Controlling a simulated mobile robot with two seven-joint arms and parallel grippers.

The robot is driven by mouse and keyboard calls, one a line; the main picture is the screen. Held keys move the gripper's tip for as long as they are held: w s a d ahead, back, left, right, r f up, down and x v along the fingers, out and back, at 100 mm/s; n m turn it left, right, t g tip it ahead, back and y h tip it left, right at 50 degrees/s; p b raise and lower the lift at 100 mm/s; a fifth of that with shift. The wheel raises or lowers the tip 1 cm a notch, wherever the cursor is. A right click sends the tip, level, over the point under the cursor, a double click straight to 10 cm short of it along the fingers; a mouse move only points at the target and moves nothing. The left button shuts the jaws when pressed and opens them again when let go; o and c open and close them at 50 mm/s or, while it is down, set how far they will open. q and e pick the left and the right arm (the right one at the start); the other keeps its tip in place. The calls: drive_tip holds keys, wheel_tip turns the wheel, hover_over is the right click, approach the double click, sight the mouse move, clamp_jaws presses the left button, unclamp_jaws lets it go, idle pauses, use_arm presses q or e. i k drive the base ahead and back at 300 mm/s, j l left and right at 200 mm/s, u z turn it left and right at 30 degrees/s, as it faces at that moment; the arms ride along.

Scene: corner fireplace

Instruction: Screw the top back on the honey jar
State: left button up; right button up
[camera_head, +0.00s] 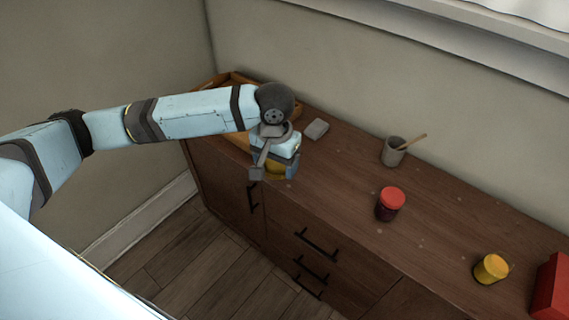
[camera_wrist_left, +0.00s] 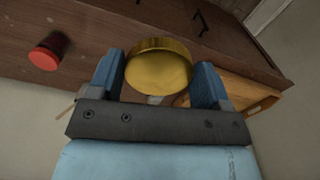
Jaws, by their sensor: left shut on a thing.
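My left gripper (camera_head: 276,172) is over the far left part of the brown cabinet top. It is shut on a round gold thing, which looks like a lid. In the left wrist view the gold lid (camera_wrist_left: 158,68) sits between the two blue fingers. In the head view only a little of its gold colour shows beneath the gripper. I cannot tell whether it touches anything below, and no open honey jar can be made out. A jar with a yellow top (camera_head: 491,268) stands at the right. My right gripper is not in view.
A red-topped jar (camera_head: 389,204) stands mid-cabinet. Behind it is a grey cup (camera_head: 393,152) with a wooden stick. A small grey block (camera_head: 315,129) lies near a wooden tray (camera_head: 230,77) at the back left. A red box (camera_head: 552,288) is at the right edge.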

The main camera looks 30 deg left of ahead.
sight(492, 268)
drive_tip(key=i+j, duration=0.15)
drive_tip(key=j, duration=0.2)
drive_tip(key=i+j, duration=0.15)
drive_tip(key=j, duration=0.2)
drive_tip(key=i+j, duration=0.15)
drive_tip(key=j, duration=0.15)
drive_tip(key=i+j, duration=0.15)
drive_tip(key=j, duration=0.2)
drive_tip(key=z, duration=1.85)
